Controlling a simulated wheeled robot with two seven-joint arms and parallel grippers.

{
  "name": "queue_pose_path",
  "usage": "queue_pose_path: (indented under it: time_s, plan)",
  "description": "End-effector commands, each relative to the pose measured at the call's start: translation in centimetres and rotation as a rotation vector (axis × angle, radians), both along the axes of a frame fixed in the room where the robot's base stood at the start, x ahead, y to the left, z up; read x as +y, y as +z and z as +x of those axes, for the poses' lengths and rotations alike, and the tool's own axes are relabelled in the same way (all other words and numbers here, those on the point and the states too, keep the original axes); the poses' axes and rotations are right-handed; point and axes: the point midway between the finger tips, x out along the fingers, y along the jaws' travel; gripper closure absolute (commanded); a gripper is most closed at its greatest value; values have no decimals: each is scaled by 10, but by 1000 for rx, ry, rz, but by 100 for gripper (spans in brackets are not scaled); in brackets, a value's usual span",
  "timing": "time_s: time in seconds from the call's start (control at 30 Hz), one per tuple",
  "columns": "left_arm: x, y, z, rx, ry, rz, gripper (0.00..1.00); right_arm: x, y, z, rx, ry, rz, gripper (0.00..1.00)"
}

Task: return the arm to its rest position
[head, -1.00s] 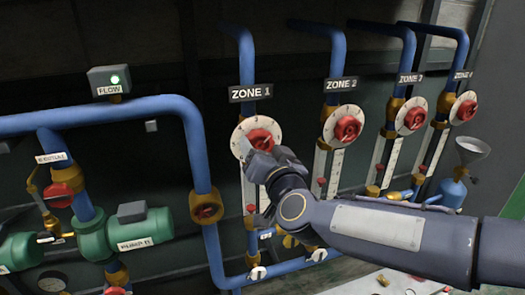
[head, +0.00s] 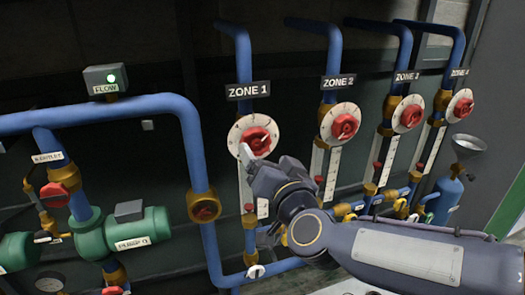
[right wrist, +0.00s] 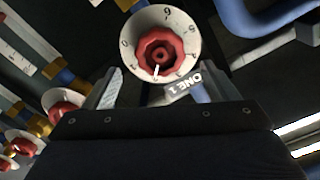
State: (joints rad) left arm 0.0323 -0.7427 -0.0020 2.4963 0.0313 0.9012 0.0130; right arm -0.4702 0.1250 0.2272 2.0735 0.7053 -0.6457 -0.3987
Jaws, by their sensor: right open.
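My right gripper (head: 252,158) is in front of the ZONE 1 dial, just below its red knob (head: 259,139). In the right wrist view my right gripper (right wrist: 155,90) is open, its fingers apart. The white ZONE 1 dial (right wrist: 186,30) with its red knob shows beyond the fingertips, with nothing held between them. My right arm (head: 405,258) comes in from the lower right and hides part of the lower pipes. My left gripper is not in view.
Dials for ZONE 2 (head: 340,123) and two further zones stand to the right on blue pipes. A green pump (head: 135,232) is at lower left. A grey FLOW box (head: 106,78) has a lit green lamp. A blue bottle with a funnel (head: 468,146) stands at far right.

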Motion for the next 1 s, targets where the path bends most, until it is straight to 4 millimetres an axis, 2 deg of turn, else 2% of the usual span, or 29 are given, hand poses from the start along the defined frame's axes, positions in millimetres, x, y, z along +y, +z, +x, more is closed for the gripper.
queue_pose_path:
  time_s: [0.2,0.57,0.7,0.77,0.87,1.0]
  plan:
    - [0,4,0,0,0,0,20,-6,1,-19,-2,1,0,20]
    - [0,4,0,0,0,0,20,-8,0,-21,2,5,-2,20]
    - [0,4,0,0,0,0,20,-28,-6,-30,41,54,-23,20]
    - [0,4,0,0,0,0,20,-44,-15,-39,87,92,-47,20]
    - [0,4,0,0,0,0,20,-78,-44,-68,212,154,-106,20]
    - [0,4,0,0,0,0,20,-128,-103,-128,473,193,-186,20]
